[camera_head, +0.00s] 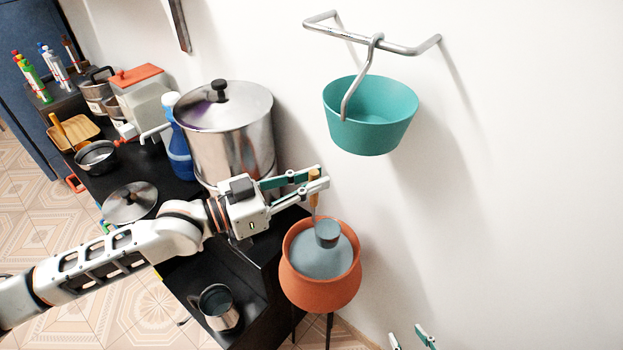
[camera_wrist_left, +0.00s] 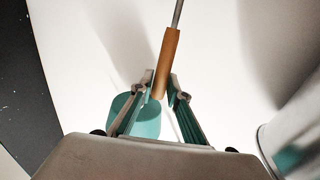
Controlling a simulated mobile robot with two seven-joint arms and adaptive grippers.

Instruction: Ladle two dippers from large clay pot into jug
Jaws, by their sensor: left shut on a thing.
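The large clay pot (camera_head: 321,290) is orange and round, with a flat grey-blue surface inside. My left gripper (camera_head: 317,181) is shut on the dipper's wooden handle (camera_head: 314,190), which also shows between the fingers in the left wrist view (camera_wrist_left: 170,62). The dipper's small grey cup (camera_head: 327,233) hangs over the pot's mouth; I cannot tell whether it touches the contents. A metal jug (camera_head: 219,308), open on top, stands on the dark bench left of the pot. My right gripper (camera_head: 411,338) shows only its fingertips, apart and empty, at the bottom edge.
A big lidded steel pot (camera_head: 228,140) stands behind my left gripper, beside a blue bottle (camera_head: 178,150). A loose lid (camera_head: 129,203) lies on the dark bench (camera_head: 180,268). The wall is close behind the clay pot.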

